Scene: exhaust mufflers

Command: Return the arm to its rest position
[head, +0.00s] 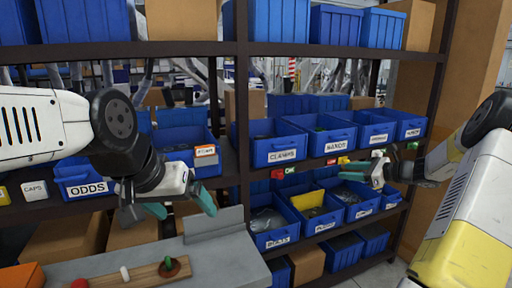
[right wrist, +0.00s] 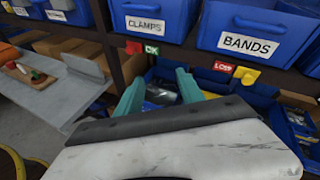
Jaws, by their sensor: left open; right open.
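My left gripper (head: 172,205) is open and empty, its teal fingers apart, above the back of the grey bench at the left. My right gripper (head: 366,173) is open at the right side of the head view, in front of the shelf with the blue bins. In the right wrist view its two teal fingers (right wrist: 158,88) are spread with nothing between them. They point toward the lower row of bins, below the bins labelled CLAMPS (right wrist: 150,18) and BANDS (right wrist: 255,28).
Dark shelving (head: 243,120) with several labelled blue bins spans the back. Small red, green and yellow tags hang on the shelf edge. The grey bench (head: 225,262) holds a wooden board (head: 140,275) with small pegs. A cardboard-coloured post (head: 470,70) stands at the right.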

